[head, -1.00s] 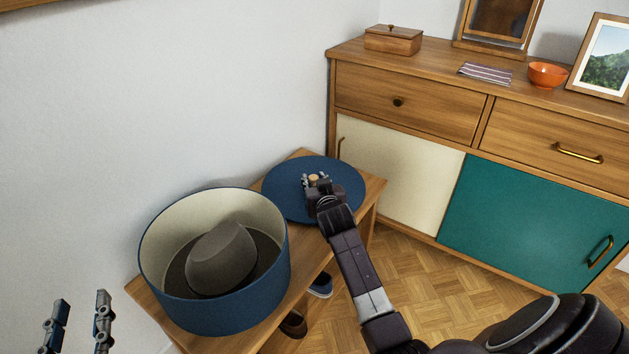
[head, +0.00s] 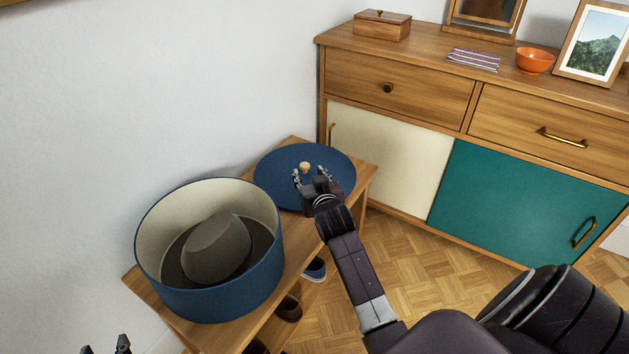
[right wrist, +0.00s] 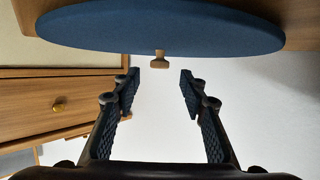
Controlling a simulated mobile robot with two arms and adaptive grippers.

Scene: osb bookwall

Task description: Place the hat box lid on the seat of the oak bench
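The blue round hat box lid (head: 275,172) lies knob up on the far end of the oak bench seat (head: 297,142). Its small light wooden knob (head: 305,166) also shows in the right wrist view (right wrist: 159,60). My right gripper (head: 311,174) is open at the lid, its fingers apart and short of the knob, with nothing between them. The blue hat box (head: 215,295) stands open on the near part of the bench, with a grey hat (head: 219,248) inside. My left gripper (head: 105,346) shows only its fingertips at the bottom left edge, apart and empty.
Shoes (head: 314,268) sit under the bench. A sideboard (head: 400,135) stands beyond it, carrying a wooden box (head: 382,25), an orange bowl (head: 535,61) and a picture frame (head: 594,45). The wall is close behind the bench. Parquet floor (head: 420,250) is free in front.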

